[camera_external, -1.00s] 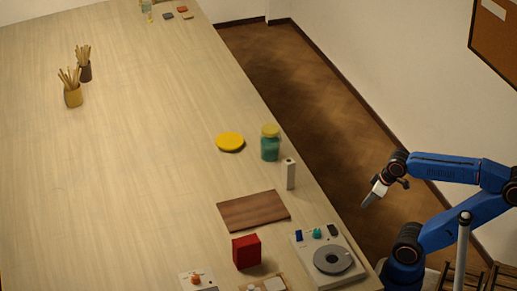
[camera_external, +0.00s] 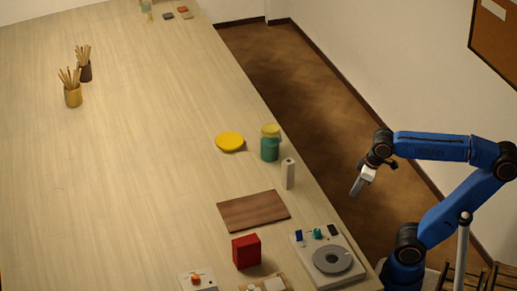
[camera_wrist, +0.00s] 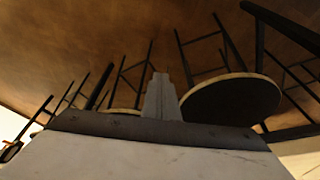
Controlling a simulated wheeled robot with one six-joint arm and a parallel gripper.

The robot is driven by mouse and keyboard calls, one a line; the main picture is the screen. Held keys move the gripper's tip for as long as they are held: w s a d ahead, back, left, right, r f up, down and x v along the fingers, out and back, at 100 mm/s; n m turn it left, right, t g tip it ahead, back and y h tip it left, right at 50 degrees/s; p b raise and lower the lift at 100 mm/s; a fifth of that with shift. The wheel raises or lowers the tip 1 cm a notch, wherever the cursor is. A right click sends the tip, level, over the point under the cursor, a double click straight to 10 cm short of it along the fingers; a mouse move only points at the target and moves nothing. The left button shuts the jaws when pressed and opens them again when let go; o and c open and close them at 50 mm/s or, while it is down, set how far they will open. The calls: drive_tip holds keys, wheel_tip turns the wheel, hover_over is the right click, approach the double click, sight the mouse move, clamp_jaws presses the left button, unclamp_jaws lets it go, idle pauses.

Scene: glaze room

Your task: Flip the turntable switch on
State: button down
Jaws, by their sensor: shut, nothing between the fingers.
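The turntable (camera_external: 309,272) is a white box with a grey disc (camera_external: 332,259) on top, at the near right edge of the table. Along its far edge sit a blue part (camera_external: 298,237), a teal part (camera_external: 317,233) and a dark part (camera_external: 333,230). I cannot tell which is the switch or how it is set. My gripper (camera_external: 356,188) is shut and empty. It hangs off the table's right edge, beyond the turntable and apart from it, pointing down. Its closed fingers (camera_wrist: 161,98) show in the wrist view, with no turntable in sight.
A brown board (camera_external: 253,211), a red block (camera_external: 246,251), a white upright piece (camera_external: 288,173), a teal jar (camera_external: 270,147) and a yellow disc (camera_external: 229,142) stand near the right edge. A panel with an orange knob (camera_external: 196,279) is at the front. Stools (camera_wrist: 230,99) show in the wrist view.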

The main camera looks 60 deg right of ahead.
drive_tip(key=w+a+r+n+g, duration=0.1)
drive_tip(key=w+a+r+n, duration=0.15)
drive_tip(key=a+r, duration=0.6)
wheel_tip(320, 180, up, 20)
drive_tip(key=n+g+h, duration=0.2)
drive_tip(key=n, duration=0.3)
hover_over(331, 226)
drive_tip(key=s+a, duration=0.2)
drive_tip(key=shift+d+m, duration=0.1)
drive_tip(key=shift+m, duration=0.15)
drive_tip(key=shift+f, duration=0.1)
drive_tip(key=f, duration=0.4)
drive_tip(key=w+d+f, duration=0.1)
drive_tip(key=f, duration=0.8)
drive_tip(key=shift+w+d+f, duration=0.2)
drive_tip(key=shift+w+f, duration=0.05)
drive_tip(key=shift+f, duration=0.15)
